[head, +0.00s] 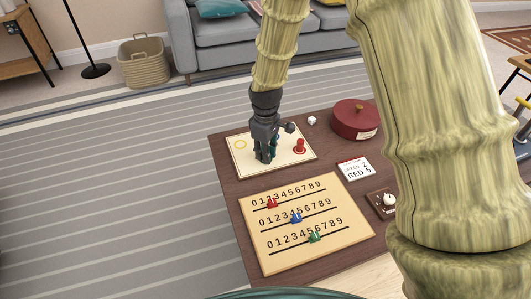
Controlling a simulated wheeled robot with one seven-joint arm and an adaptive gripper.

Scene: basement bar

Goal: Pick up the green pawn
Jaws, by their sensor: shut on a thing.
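My gripper (265,158) points down over a small cream board (243,164) on the dark wooden table. Its dark fingers are shut on the green pawn (274,146), of which only a dark teal sliver shows beside the fingers. The rest of the pawn is hidden by the fingers, and I cannot tell whether its base touches the board. A red pawn (300,147) stands upright on the board, to the right of my gripper and apart from it.
A scoreboard (342,243) with red, blue and green markers lies in front. A white die (312,121), a round red box (355,119), a score card (356,169) and a small brown stand (383,205) are to the right. My arm covers the table's right side.

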